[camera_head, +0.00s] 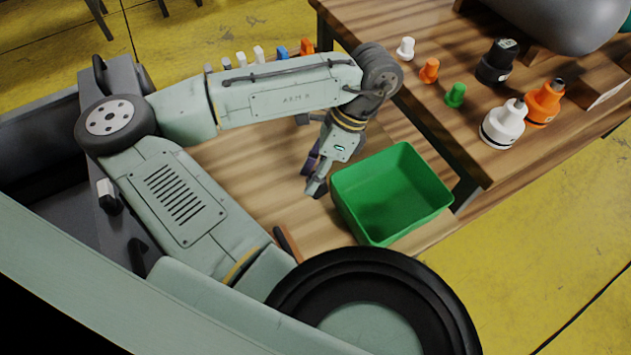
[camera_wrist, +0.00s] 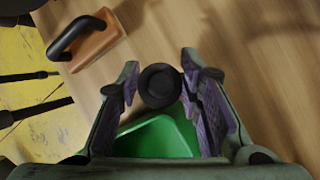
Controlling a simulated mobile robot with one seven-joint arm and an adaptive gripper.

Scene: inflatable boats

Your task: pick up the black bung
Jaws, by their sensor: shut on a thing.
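My gripper (camera_head: 316,180) points down over the wooden bench, just left of the green bin. In the wrist view the black bung (camera_wrist: 160,86) shows as a dark round piece between the tips of my gripper (camera_wrist: 160,84). The purple-padded fingers are shut on it from both sides. In the head view the bung is mostly hidden by the fingers and hard to make out. I cannot tell how far it is above the bench.
The open, empty-looking green bin (camera_head: 376,205) stands close to my gripper's right. Small white, orange and green bungs and larger valves (camera_head: 503,124) stand on the right table. A black-handled brown block (camera_wrist: 92,42) lies on the bench. Coloured bungs line the far edge behind my arm.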

